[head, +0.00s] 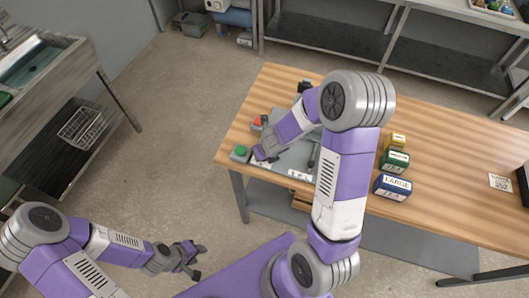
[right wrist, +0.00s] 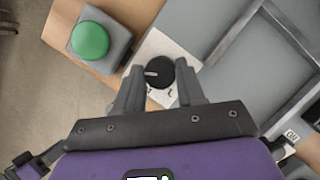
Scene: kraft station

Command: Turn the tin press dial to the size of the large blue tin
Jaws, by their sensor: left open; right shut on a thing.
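The tin press (head: 295,158) is grey and sits at the left end of the wooden table, partly covered by my right arm. Its black round dial (right wrist: 161,68) is on a pale plate in the right wrist view. The dial's white pointer mark faces left in that view; the plate's marks are too small to read. My right gripper (right wrist: 158,80) is shut on the dial, one finger on each side. In the head view the dial is hidden. The large blue tin (head: 392,188), labelled LARGE, stands right of my right arm. My left gripper (head: 190,257) is open and empty over the floor.
A green button (right wrist: 90,40) on a grey box sits beside the dial. A red button (head: 258,121) is farther back. A green tin (head: 395,160) and a yellow tin (head: 397,140) stand behind the blue one. The table (head: 450,185) is mostly clear on the right.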

